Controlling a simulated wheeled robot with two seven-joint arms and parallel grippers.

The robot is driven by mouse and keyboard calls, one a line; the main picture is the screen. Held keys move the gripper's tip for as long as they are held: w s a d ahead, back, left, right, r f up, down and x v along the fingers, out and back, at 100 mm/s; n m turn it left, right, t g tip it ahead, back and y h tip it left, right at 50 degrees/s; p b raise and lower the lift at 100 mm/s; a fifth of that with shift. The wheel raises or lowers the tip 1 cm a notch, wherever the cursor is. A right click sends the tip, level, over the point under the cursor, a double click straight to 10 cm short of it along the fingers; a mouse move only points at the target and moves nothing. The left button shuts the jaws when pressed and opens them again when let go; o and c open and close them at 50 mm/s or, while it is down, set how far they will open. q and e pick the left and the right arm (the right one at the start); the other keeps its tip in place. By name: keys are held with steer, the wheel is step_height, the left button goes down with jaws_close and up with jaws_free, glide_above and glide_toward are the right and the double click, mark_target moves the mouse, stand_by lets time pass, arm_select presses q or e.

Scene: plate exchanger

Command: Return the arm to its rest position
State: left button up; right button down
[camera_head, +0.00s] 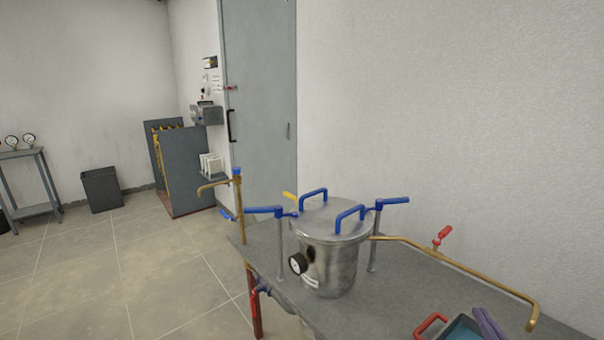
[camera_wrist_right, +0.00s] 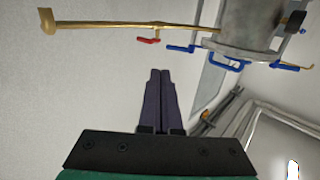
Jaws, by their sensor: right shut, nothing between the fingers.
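My right gripper (camera_head: 487,322) shows at the bottom right edge of the head view, with only its purple fingers clear. In the right wrist view its two fingers (camera_wrist_right: 160,73) lie side by side, shut, with nothing between them. They are apart from the steel vessel (camera_head: 330,245) and its brass pipe (camera_head: 455,262). The vessel stands upright on the grey table (camera_head: 380,315), lid on, with blue handles. It shows upside down at the top right of the wrist view (camera_wrist_right: 250,25). My left gripper is in neither view.
A red-handled valve (camera_head: 442,237) sits on the brass pipe that reaches right over the table. A teal thing (camera_head: 460,328) with a red handle is cut off at the bottom edge. A second brass pipe (camera_head: 239,205) rises at the table's left end.

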steer(key=s+a+f+g, duration=0.1)
steer(key=a+f+g, duration=0.2)
steer(key=f, duration=0.2)
steer(key=s+a+f+n+g+y, duration=0.1)
steer(key=s+a+f+g, duration=0.1)
steer(key=f, duration=0.3)
steer(key=s+a+f+g, duration=0.1)
steer(key=a+f+g, duration=0.3)
steer(key=f, duration=0.1)
steer(key=shift+s+a+f+y, duration=0.1)
steer(key=shift+s+f+y, duration=0.2)
steer(key=shift+y, duration=0.1)
steer(key=s+a+f+n+g+y, duration=0.1)
steer(key=s+a+f+n+g, duration=0.25)
steer(key=s+a, duration=0.25)
steer(key=s+f+g, duration=0.1)
steer(key=s+f, duration=0.1)
steer(key=f, duration=1)
steer(key=s+f+g, duration=0.2)
steer(key=f, duration=1)
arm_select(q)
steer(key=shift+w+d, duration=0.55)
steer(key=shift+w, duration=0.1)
arm_select(e)
steer(key=s+d+f, duration=0.2)
steer(key=s+f, duration=1.1)
steer(key=s, duration=0.2)
steer(key=shift+s+d+f+g, duration=0.2)
steer(key=shift+s+d+g, duration=0.15)
steer(key=shift+d+g, duration=0.1)
